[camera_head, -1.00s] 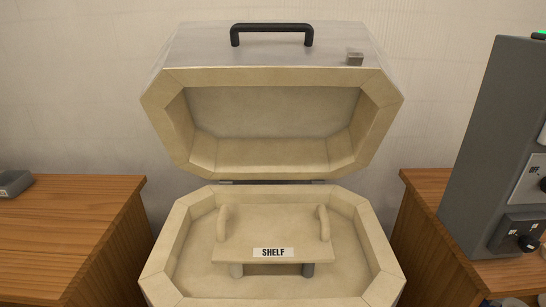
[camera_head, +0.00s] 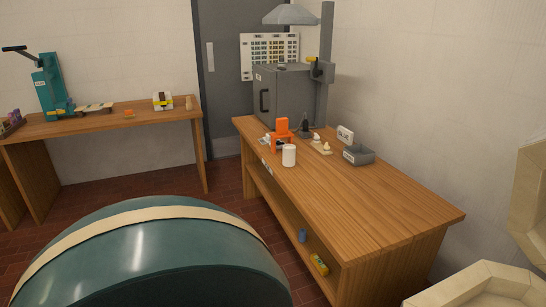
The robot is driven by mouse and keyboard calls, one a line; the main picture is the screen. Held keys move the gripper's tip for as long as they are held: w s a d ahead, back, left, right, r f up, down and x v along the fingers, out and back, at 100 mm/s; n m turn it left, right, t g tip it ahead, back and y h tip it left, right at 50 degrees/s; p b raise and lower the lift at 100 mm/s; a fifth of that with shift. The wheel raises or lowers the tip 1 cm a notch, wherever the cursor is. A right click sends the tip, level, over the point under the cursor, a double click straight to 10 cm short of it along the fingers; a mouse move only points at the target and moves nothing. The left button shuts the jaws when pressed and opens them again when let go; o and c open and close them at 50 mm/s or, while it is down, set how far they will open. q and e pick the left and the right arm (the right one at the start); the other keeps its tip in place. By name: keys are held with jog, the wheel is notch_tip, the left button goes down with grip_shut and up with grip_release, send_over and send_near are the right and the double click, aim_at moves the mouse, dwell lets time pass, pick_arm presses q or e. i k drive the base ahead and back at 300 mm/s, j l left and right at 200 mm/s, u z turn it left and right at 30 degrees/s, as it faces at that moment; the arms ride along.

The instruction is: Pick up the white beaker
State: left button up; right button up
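A white beaker (camera_head: 289,156) stands upright on the wooden table (camera_head: 370,207) in the middle of the view, near the table's left edge. An orange object (camera_head: 283,128) stands just behind it. Nothing holds the beaker. Neither of my grippers is in view.
A grey box (camera_head: 358,155) and small white pieces sit near the beaker. A grey cabinet (camera_head: 287,95) stands at the table's far end. The table's near part is clear.

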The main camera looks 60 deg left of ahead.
aim_at(289, 150)
jog(key=u, duration=1.95)
jog(key=z, duration=0.4)
jog(key=i+j+z, duration=0.6)
jog(key=j+z, duration=0.25)
jog(key=i+j+z, duration=0.1)
jog(key=j, duration=0.25)
jog(key=i+j, duration=0.15)
jog(key=j, duration=0.2)
jog(key=i+j+z, duration=0.15)
jog(key=j, duration=0.15)
